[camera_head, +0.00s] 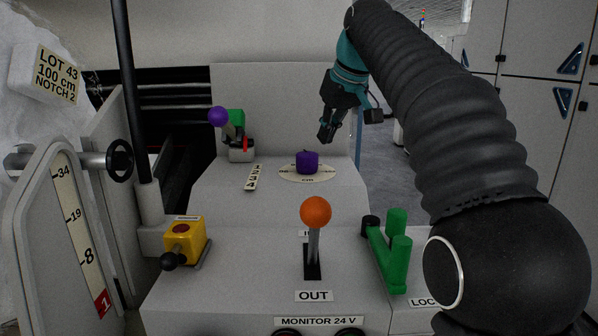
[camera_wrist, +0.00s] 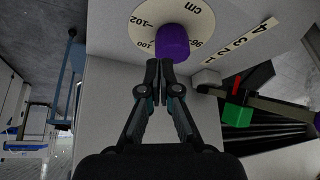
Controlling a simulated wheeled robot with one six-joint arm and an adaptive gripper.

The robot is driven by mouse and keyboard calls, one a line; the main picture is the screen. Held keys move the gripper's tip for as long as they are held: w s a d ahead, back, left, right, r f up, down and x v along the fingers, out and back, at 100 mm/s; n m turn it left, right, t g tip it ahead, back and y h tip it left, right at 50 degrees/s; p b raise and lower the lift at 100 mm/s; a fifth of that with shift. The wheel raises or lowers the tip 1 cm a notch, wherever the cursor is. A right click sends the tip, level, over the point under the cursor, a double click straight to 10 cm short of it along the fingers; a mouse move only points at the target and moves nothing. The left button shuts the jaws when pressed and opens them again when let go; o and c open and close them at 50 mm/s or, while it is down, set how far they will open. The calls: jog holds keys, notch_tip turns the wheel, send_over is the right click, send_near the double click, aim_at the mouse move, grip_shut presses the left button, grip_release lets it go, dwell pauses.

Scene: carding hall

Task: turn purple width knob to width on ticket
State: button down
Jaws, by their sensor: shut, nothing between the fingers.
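The purple width knob (camera_head: 307,162) stands on a pale round dial (camera_head: 287,175) on the grey machine top. In the wrist view the knob (camera_wrist: 173,42) covers part of the dial (camera_wrist: 150,14); "cm", "102" and "100" are readable, and another number is partly hidden. I cannot tell which mark the knob points to. The ticket (camera_head: 58,76) at the upper left reads LOT 43, 100 cm, NOTCH 2. My gripper (camera_head: 326,134) is shut and empty, above and right of the knob in the head view. In the wrist view its fingertips (camera_wrist: 160,66) appear just below the knob; contact is unclear.
A purple-balled lever (camera_head: 218,117) with a green part stands left of the dial, by a strip numbered 1 to 4 (camera_head: 253,177). An orange-balled lever (camera_head: 315,212), a yellow box (camera_head: 185,241) and a green handle (camera_head: 396,250) stand in front.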

aim_at(305, 170)
jog(key=shift+f+b, duration=1.15)
jog(key=shift+f, duration=0.95)
jog(key=shift+w+a, duration=0.1)
jog(key=shift+a, duration=0.05)
jog(key=shift+s+a+r+p, duration=0.1)
jog(key=shift+s+a+p, duration=0.55)
jog(key=shift+a+p, duration=0.25)
jog(key=shift+s+a+p, duration=0.1)
jog(key=shift+a+p, duration=0.4)
jog(key=shift+p, duration=0.1)
jog(key=shift+s, duration=0.2)
jog(key=shift+s, duration=0.2)
notch_tip(305, 170, up, 2)
jog(key=shift+d+r+p, duration=0.1)
jog(key=shift+p, duration=0.65)
notch_tip(305, 170, up, 4)
jog(key=shift+f, duration=0.15)
